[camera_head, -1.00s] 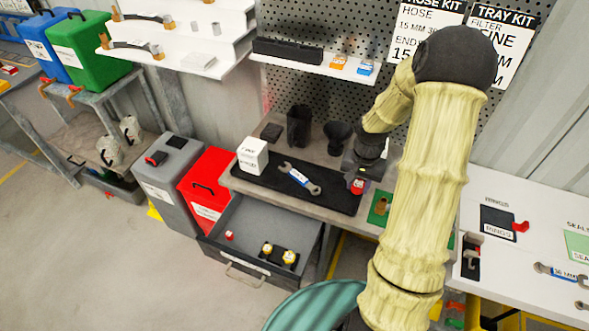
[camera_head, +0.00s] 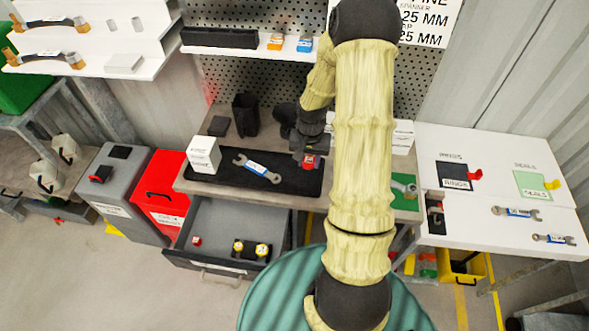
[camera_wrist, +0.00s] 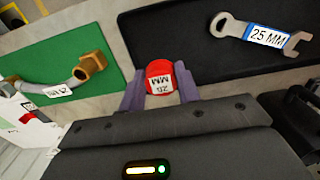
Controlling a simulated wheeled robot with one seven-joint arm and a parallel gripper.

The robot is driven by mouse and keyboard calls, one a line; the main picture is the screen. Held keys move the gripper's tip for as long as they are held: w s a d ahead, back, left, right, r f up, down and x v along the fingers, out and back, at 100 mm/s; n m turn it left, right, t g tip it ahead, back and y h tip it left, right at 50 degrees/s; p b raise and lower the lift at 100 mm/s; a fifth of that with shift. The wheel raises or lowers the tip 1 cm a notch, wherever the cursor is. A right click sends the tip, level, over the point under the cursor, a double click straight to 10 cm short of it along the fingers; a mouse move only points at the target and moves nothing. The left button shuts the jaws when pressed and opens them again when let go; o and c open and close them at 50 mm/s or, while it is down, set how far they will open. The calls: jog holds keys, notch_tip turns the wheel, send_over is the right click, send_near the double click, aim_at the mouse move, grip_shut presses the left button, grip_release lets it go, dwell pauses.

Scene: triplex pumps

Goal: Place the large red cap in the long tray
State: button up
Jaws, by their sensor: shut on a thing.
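My gripper (camera_wrist: 160,88) is shut on a red cap (camera_wrist: 160,75) with a white label that reads 20 MM. In the head view the cap (camera_head: 310,162) shows below my gripper (camera_head: 309,157), by the right end of the long black tray (camera_head: 222,180) on the bench. The wrist view shows the cap in front of the bench strip beside the edge of the black tray (camera_wrist: 205,65). The cap's height above the bench is hard to tell. A spanner (camera_head: 258,170) labelled 25 MM lies in the tray.
A white box (camera_head: 205,155) stands at the tray's left end. A green mat (camera_wrist: 30,78) with a hose lies on the other side. Dark containers stand behind the tray. An open grey drawer (camera_head: 215,215) below holds a small red cap (camera_head: 197,241) and yellow-topped parts.

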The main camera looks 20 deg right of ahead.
aim_at(307, 179)
jog(key=shift+f, duration=1.1)
jog(key=shift+f, duration=0.1)
jog(key=shift+f+p, duration=0.4)
jog(key=shift+f, duration=1.6)
jog(key=shift+f, duration=0.2)
jog(key=o, duration=0.9)
jog(key=shift+r, duration=0.1)
